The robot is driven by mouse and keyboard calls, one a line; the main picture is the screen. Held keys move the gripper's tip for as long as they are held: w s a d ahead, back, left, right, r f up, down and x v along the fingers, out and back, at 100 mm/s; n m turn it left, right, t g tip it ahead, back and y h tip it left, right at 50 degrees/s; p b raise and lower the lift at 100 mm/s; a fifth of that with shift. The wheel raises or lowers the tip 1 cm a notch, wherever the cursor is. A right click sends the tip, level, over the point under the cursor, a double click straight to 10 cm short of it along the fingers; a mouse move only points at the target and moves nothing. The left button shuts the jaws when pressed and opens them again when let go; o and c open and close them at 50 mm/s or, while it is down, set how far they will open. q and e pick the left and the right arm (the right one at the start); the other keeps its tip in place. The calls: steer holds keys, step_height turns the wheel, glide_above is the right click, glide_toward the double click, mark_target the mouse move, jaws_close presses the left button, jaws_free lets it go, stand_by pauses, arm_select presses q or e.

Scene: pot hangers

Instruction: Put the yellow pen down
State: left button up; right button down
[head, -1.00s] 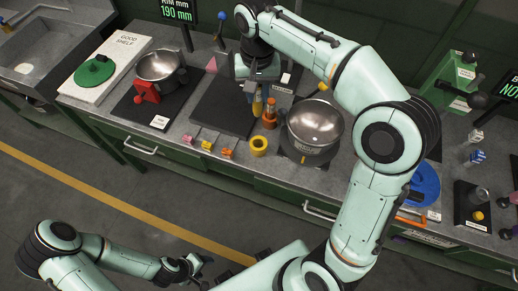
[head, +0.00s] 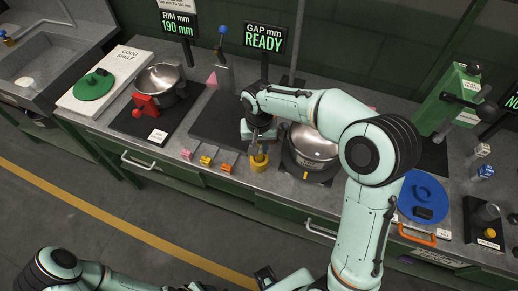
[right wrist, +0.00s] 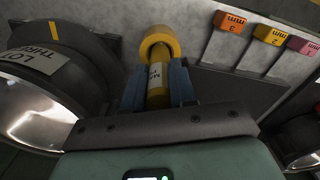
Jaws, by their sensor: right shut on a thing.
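The yellow pen (right wrist: 156,88) is a stubby yellow cylinder with a printed label. It stands between the blue fingers of my right gripper (right wrist: 155,84), which is shut on it. The far end of the pen meets the round yellow holder (right wrist: 160,42); I cannot tell how deep it sits inside. In the head view the right gripper (head: 258,146) points down directly over the yellow holder (head: 259,163), near the bench's front edge, and mostly hides the pen. My left gripper (head: 195,287) is barely in view at the bottom edge; its fingers are unclear.
A steel pot (head: 313,145) on a dark stand is close right of the right gripper. Pink, yellow and orange tags (head: 206,160) line the front edge to the left. A dark plate (head: 215,118) lies behind them. A screen (head: 264,37) reads "GAP mm READY".

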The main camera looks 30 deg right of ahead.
arm_select(q)
steer(key=shift+s, duration=0.1)
arm_select(e)
steer(key=shift+f, duration=0.8)
arm_select(q)
steer(key=shift+f, duration=0.1)
arm_select(e)
steer(key=shift+f, duration=0.2)
steer(key=c, duration=0.9)
jaws_free()
arm_select(q)
steer(key=shift+f, duration=0.1)
arm_select(e)
steer(key=shift+r, duration=0.1)
steer(key=shift+r, duration=0.3)
step_height(320, 180, up, 12)
steer(key=shift+f+p, duration=0.15)
steer(key=shift+p, duration=0.55)
arm_select(q)
steer(key=shift+w+r, duration=0.3)
steer(key=shift+r, duration=0.25)
steer(key=shift+w+r, duration=0.3)
steer(key=shift+r, duration=0.2)
